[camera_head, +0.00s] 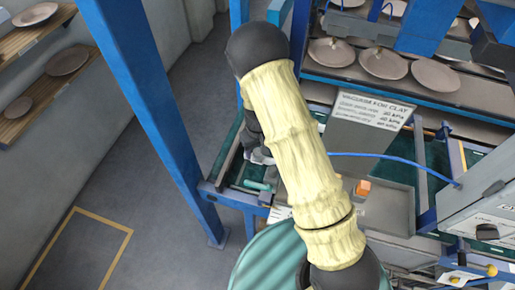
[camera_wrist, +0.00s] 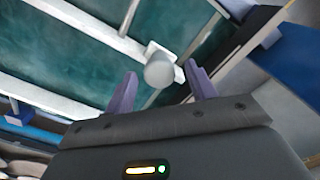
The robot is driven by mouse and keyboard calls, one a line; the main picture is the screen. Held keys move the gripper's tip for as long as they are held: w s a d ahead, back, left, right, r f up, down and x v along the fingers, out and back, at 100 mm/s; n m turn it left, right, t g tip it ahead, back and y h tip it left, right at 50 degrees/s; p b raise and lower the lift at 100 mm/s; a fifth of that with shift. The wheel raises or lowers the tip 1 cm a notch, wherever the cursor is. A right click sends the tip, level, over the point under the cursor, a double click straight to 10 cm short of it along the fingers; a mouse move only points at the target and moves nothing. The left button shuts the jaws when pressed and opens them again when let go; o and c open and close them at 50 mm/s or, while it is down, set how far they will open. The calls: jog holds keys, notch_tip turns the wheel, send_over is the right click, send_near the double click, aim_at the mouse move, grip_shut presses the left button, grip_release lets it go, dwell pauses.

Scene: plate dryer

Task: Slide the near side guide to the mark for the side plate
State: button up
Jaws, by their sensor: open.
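In the wrist view, a pale grey round knob (camera_wrist: 159,72) stands on a small white block at the end of a white bar (camera_wrist: 85,22). The bar lies over a dark green surface (camera_wrist: 75,55) and looks like a side guide. My gripper (camera_wrist: 161,69) is open, its two purple fingers one on each side of the knob, with gaps visible. I cannot tell how deep the knob sits between them. In the head view my arm hides most of the guide area. The mark for the side plate cannot be made out.
A sign about clay (camera_head: 372,108) stands right of my arm, with an orange block (camera_head: 363,187) below it. A blue post (camera_head: 150,110) rises at the left. Plates (camera_head: 383,63) lie on a rack at the back. A blue hose (camera_head: 400,161) runs rightward.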

notch_tip(320, 180, up, 18)
jog(key=b, duration=0.2)
jog(key=shift+f, duration=0.25)
dwell(0.6)
